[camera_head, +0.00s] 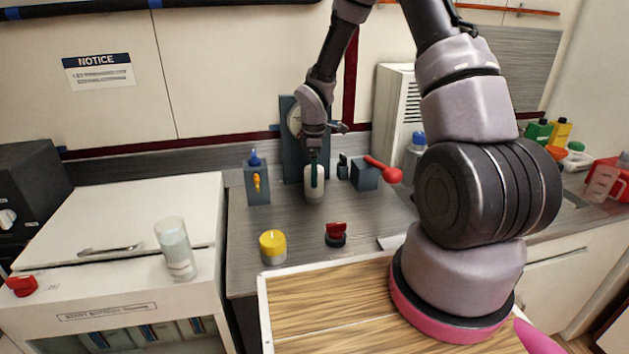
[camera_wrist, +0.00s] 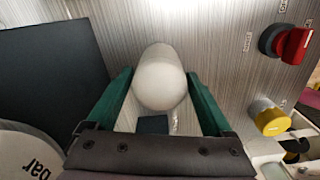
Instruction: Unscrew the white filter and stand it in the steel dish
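The white filter (camera_head: 314,187) is a rounded white cylinder in front of the dark gauge panel (camera_head: 291,150) on the worktop. It also shows at the middle of the wrist view (camera_wrist: 160,78). My gripper (camera_head: 314,172) is at the filter from above, with green fingers on either side of it. In the wrist view the fingertips (camera_wrist: 160,72) lie right beside the filter's sides, with no clear gap. I cannot tell whether they press on it. The filter's threaded joint is hidden. I cannot make out the steel dish; a grey metallic edge (camera_head: 391,242) shows partly behind my arm.
A blue-and-yellow valve block (camera_head: 257,183) stands left of the filter, and a red-handled lever (camera_head: 383,169) right of it. A yellow knob (camera_head: 272,247) and red knob (camera_head: 335,234) stand in front. A glass (camera_head: 175,249) is at left. A wooden board (camera_head: 330,300) lies nearest.

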